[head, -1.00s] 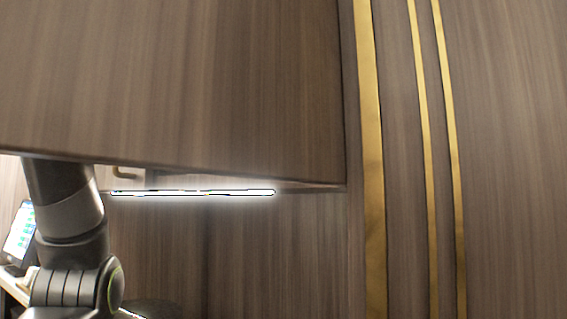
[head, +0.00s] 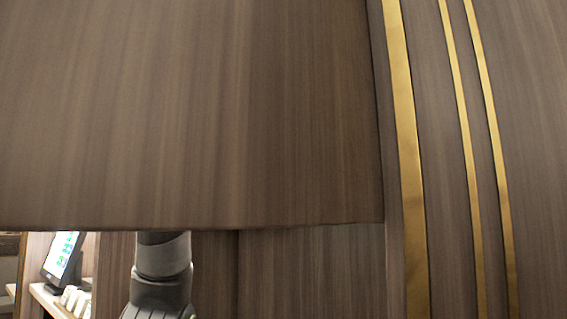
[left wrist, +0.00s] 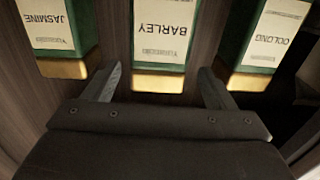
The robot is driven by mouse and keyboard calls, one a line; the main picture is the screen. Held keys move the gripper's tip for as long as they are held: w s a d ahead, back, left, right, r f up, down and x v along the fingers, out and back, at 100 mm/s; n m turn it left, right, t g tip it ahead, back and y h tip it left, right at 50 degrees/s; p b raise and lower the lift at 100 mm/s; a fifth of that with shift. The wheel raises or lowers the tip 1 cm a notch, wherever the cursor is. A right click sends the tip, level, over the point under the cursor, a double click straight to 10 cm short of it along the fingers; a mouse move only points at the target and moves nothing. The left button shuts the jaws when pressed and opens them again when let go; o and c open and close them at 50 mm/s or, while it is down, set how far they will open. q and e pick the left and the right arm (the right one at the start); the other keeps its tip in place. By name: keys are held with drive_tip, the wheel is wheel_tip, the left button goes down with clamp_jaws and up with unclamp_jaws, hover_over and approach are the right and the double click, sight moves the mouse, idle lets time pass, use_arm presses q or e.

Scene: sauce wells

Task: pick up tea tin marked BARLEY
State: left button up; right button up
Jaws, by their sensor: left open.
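The tea tin marked BARLEY (left wrist: 163,45) is in the left wrist view at top centre, green with a cream label and a gold end. Its lettering reads upside down there. My left gripper (left wrist: 163,84) is open, with one finger on each side of the BARLEY tin's gold end in the picture. I cannot tell whether the fingers touch it. The JASMINE tin (left wrist: 58,36) is to its left and the OOLONG tin (left wrist: 266,45) to its right. The tins are not visible in the head view. My right gripper is not in view.
A large wood panel (head: 200,110) fills much of the head view and hides what lies behind it. A wood wall with gold strips (head: 408,150) stands at the right. A screen (head: 62,255) and a shelf with small white items (head: 76,300) show at lower left.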

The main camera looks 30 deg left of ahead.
use_arm(q)
drive_tip(key=shift+w+d+p, duration=0.2)
drive_tip(key=shift+w+p, duration=0.25)
drive_tip(key=shift+w, duration=0.1)
drive_tip(key=w+p, duration=0.2)
drive_tip(key=w, duration=0.1)
drive_tip(key=shift+w+d+f, duration=0.1)
drive_tip(key=shift+w+d, duration=0.05)
drive_tip(key=shift+d, duration=0.05)
drive_tip(key=shift+w+d+f+p, duration=0.1)
drive_tip(key=shift+w+p, duration=0.2)
drive_tip(key=shift+w, duration=0.2)
drive_tip(key=shift+s, duration=0.1)
drive_tip(key=shift+c, duration=0.5)
drive_tip(key=c, duration=1.1)
drive_tip(key=shift+o, duration=0.2)
